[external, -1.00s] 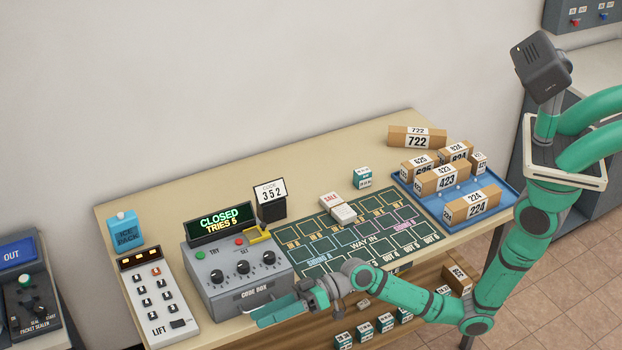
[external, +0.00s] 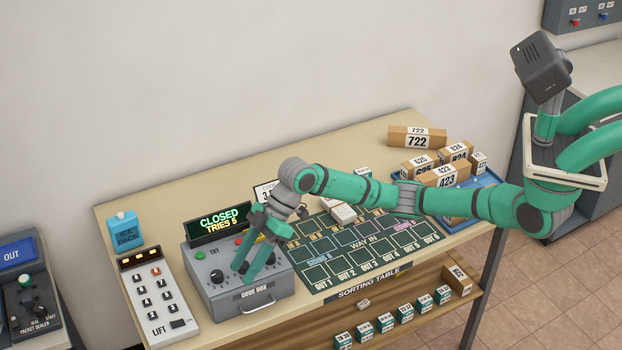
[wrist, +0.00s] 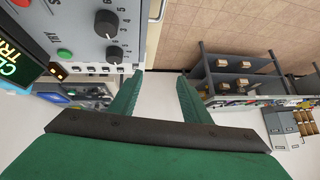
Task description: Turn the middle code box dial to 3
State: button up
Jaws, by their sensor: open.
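The grey code box (external: 225,295) stands on the table's left part, its screen (external: 219,222) reading CLOSED, TRIES 5. Its left dial (external: 217,276) is clear in the external view. The middle dial is hidden there behind my gripper (external: 243,272), which points down over the box's front with fingers apart. In the wrist view my gripper (wrist: 160,75) is open and empty. Two black dials show at upper left; the upper one (wrist: 106,22) appears to be the middle dial, left of and above the fingertips. Its setting is too small to read. I cannot tell whether a finger touches it.
The green sorting mat (external: 330,275) lies to the right. The code card (external: 265,192) behind the box is partly covered by my wrist.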

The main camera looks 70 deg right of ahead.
aim_at(244, 265)
jog(key=d+r+g+h, duration=0.1)
jog(key=d+r+h, duration=0.3)
jog(key=d, duration=0.6)
jog(key=x, duration=1)
jog(key=shift+w+d+f, duration=0.15)
jog(key=shift+w+f, duration=0.1)
jog(key=shift+f, duration=0.15)
jog(key=c, duration=1)
